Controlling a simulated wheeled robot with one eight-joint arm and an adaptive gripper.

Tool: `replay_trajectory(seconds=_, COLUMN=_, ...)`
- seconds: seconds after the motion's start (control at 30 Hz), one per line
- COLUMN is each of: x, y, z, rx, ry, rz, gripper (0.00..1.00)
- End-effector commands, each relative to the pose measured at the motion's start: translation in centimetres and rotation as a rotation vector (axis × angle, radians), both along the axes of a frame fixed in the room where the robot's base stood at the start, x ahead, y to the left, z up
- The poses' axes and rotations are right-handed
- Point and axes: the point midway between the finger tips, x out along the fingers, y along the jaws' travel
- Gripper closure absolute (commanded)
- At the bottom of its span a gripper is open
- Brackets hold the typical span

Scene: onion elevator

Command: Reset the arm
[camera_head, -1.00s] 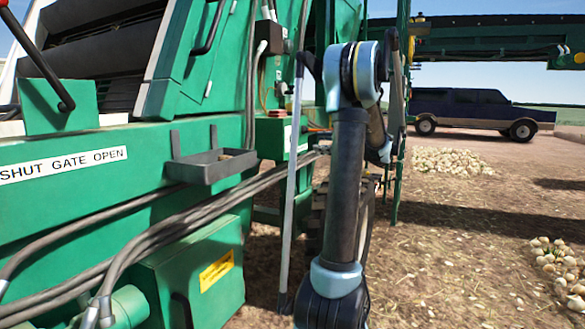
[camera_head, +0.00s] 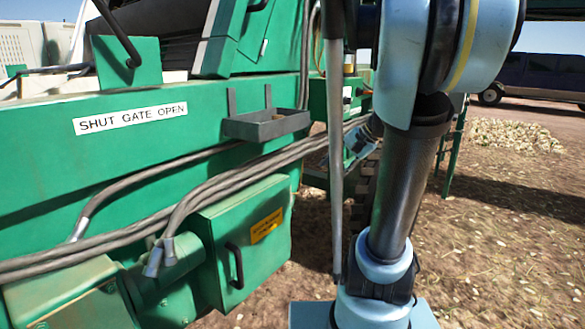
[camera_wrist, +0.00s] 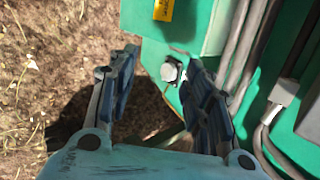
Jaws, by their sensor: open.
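My arm rises large at the right of the head view, with its upper joint near the top edge. My gripper (camera_wrist: 158,75) shows in the wrist view with its two dark-blue fingers spread apart. It is open, and nothing is held between the fingers. Beyond them are a green machine panel and bare soil. The right finger overlaps the panel in the picture; I cannot tell whether it touches. In the head view the gripper is mostly hidden behind my arm.
The green machine (camera_head: 60,165) fills the left, with a label, a small grey tray (camera_head: 268,126), cables (camera_head: 215,190) and a green box (camera_head: 245,240). An onion pile (camera_head: 515,133) lies at the right, with a dark pickup (camera_head: 545,75) behind. Strawy ground at lower right looks open.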

Motion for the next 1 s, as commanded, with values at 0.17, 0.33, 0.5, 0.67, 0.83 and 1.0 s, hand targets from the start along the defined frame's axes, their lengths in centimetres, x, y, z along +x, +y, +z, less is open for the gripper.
replay_trajectory(seconds=0.17, x=-5.3, y=0.4, z=-3.7, rx=-0.175, ry=-0.021, rz=0.121, gripper=0.54)
replay_trajectory(seconds=0.33, x=-9.7, y=-0.4, z=-7.3, rx=-0.344, ry=-0.044, rz=0.243, gripper=0.54)
replay_trajectory(seconds=0.5, x=-13.6, y=-1.9, z=-10.7, rx=-0.510, ry=-0.070, rz=0.371, gripper=0.54)
replay_trajectory(seconds=0.67, x=-16.3, y=-3.6, z=-13.4, rx=-0.647, ry=-0.093, rz=0.481, gripper=0.54)
replay_trajectory(seconds=0.83, x=-17.7, y=-4.9, z=-15.0, rx=-0.738, ry=-0.108, rz=0.554, gripper=0.54)
replay_trajectory(seconds=1.0, x=-18.1, y=-5.4, z=-15.5, rx=-0.766, ry=-0.111, rz=0.577, gripper=0.54)
